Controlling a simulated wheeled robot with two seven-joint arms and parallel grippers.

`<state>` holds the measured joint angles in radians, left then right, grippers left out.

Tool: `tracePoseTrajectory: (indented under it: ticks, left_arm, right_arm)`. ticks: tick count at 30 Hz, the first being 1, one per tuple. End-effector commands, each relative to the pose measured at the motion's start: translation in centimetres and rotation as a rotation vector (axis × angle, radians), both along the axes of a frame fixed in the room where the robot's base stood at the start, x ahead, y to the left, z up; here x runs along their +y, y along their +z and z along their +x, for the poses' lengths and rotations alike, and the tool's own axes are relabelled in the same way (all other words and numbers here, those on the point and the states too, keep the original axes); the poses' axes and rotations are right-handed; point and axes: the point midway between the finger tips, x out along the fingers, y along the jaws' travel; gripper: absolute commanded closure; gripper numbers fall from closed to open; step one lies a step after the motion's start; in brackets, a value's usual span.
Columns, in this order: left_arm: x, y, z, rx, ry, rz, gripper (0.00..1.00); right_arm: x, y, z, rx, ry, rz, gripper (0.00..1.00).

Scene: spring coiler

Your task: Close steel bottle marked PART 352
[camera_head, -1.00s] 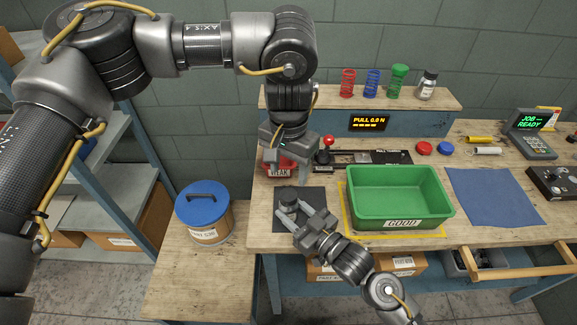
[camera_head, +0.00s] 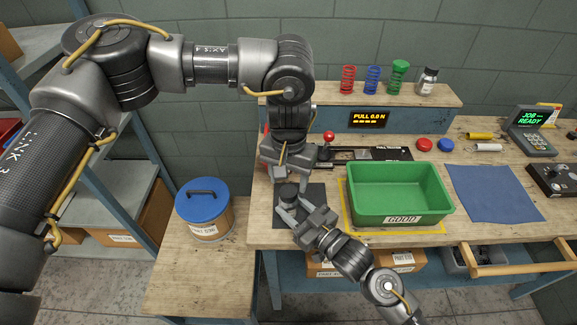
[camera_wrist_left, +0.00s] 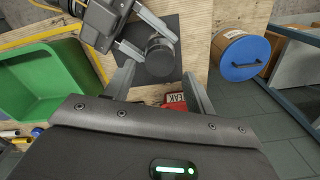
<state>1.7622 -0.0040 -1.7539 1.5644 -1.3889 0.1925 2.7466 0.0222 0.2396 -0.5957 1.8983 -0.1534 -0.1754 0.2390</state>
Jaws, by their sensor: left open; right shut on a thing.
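A dark round bottle (camera_head: 288,191) stands on a black mat (camera_head: 318,196) at the bench's left front. It also shows from above in the left wrist view (camera_wrist_left: 160,55). My right gripper (camera_head: 290,204) is shut on it from the front right. My left gripper (camera_head: 290,180) points down, open, close above the bottle top. In the left wrist view its fingers (camera_wrist_left: 160,76) are spread on either side, a little short of the bottle. No PART 352 marking is readable on it. I cannot tell whether its top is a lid.
A green GOOD bin (camera_head: 400,195) stands right of the mat. A red WEAK tray (camera_wrist_left: 174,101) is behind the bottle, mostly hidden in the head view. A blue-lidded drum (camera_head: 203,212) stands left. Springs and a small capped bottle (camera_head: 428,82) stand on the shelf.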

Motion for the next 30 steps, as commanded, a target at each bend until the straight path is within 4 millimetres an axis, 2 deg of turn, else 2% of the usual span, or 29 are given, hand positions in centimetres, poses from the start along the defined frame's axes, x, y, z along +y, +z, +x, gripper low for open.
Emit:
tracePoseTrajectory:
  ticks: [3,9,19,30]
  left_arm:
    - [0.0,-1.6,0.0,0.002,0.000,0.001,0.45]
    - [0.0,-3.1,0.0,0.000,0.000,0.000,0.45]
    - [0.0,-3.4,0.0,0.000,0.000,0.000,0.45]
    - [0.0,-3.3,0.0,0.000,0.000,0.001,0.90]
  right_arm:
    - [0.0,0.0,0.0,0.000,-0.001,0.000,1.00]
    - [0.0,0.0,0.0,0.000,-0.001,0.000,1.00]
    - [0.0,0.0,0.0,0.000,-0.001,0.000,1.00]
    - [0.0,0.0,0.0,0.000,-0.001,0.000,1.00]
